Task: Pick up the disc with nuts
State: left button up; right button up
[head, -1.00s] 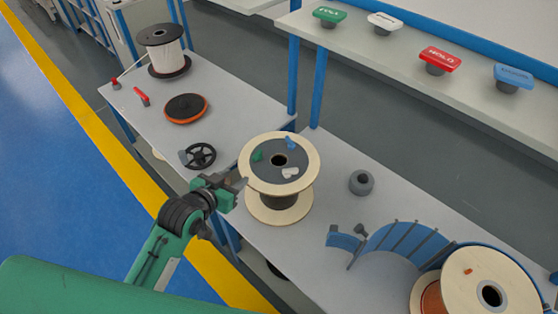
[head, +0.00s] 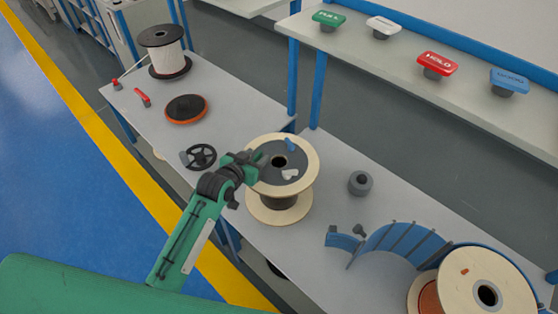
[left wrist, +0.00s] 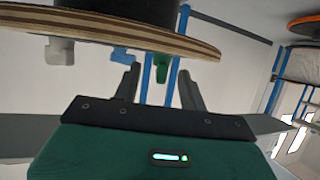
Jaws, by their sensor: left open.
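A wooden cable spool (head: 308,158) stands upright on the table. A grey disc (head: 270,172) lies on its top flange, with a blue nut (head: 289,144) and a white nut (head: 290,175) on it. My left gripper (head: 262,160) is open at the disc's left edge and hides the green nut in the head view. The left wrist view is upside down. There the green nut (left wrist: 160,72) appears between my open fingers (left wrist: 159,76), with the blue nut (left wrist: 123,54) and white nut (left wrist: 60,50) beside it. Whether the fingers touch the green nut is unclear. My right gripper is not in view.
A black disc with an orange rim (head: 186,108), a black handwheel (head: 200,157) and a white spool (head: 164,55) stand further left. A grey ring (head: 360,183) is right of the wooden spool. A blue curved guide (head: 400,243) and large spool (head: 485,270) are lower right.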

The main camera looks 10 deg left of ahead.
pick_arm(q)
jog(key=shift+x, duration=1.3)
grip_shut()
jog(key=shift+r, duration=0.15)
